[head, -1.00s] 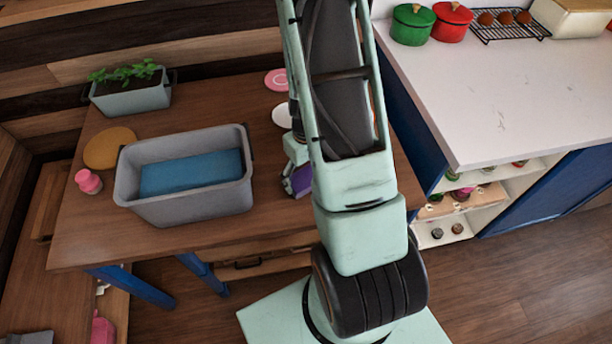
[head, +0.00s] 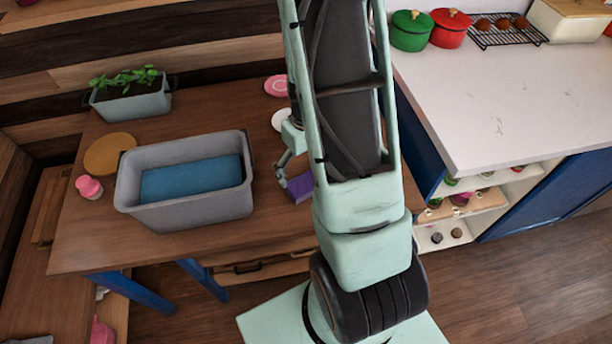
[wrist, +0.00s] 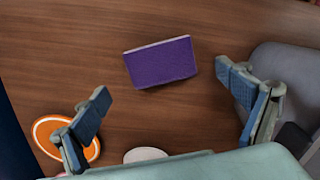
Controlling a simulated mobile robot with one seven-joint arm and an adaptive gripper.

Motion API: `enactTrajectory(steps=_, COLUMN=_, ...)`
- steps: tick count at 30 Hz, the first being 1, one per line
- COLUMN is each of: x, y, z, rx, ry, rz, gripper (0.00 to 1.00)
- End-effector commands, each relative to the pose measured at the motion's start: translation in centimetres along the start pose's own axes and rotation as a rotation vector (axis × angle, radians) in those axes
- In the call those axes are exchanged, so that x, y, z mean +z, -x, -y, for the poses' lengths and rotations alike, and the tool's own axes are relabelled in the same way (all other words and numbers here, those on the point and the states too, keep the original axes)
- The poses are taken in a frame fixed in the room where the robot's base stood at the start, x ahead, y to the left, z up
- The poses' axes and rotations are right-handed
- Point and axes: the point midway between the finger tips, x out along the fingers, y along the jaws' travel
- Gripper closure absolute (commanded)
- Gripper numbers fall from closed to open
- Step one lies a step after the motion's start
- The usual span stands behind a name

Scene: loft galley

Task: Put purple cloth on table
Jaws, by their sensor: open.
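The purple cloth (head: 300,187) is a folded rectangular block. It lies on the wooden table (head: 100,235), right of the grey bin and partly hidden by my arm. The wrist view shows the purple cloth (wrist: 162,64) whole, flat on the bare table (wrist: 230,25), with a pale edge along one side. My gripper (head: 283,172) is just above and beside the cloth, partly hidden by my arm. In the wrist view my gripper (wrist: 162,84) has its fingers wide apart with nothing between them, clear of the cloth.
A grey bin (head: 190,213) holding a blue thing (head: 190,181) stands left of the cloth. A planter (head: 130,101), a round tan board (head: 108,153), a pink item (head: 89,188) and plates (head: 277,86) are also on the table. A white counter (head: 500,110) is at right.

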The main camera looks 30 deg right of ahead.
Motion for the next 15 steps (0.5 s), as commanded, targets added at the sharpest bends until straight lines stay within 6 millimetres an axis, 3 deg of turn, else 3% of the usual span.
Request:
enactTrajectory(steps=6, x=-0.1, y=3.9, z=0.0, rx=0.001, ry=0.000, rz=-0.004, gripper=0.07)
enactTrajectory(steps=15, x=0.0, y=5.8, z=0.0, rx=0.000, ry=-0.001, rz=0.000, gripper=0.07)
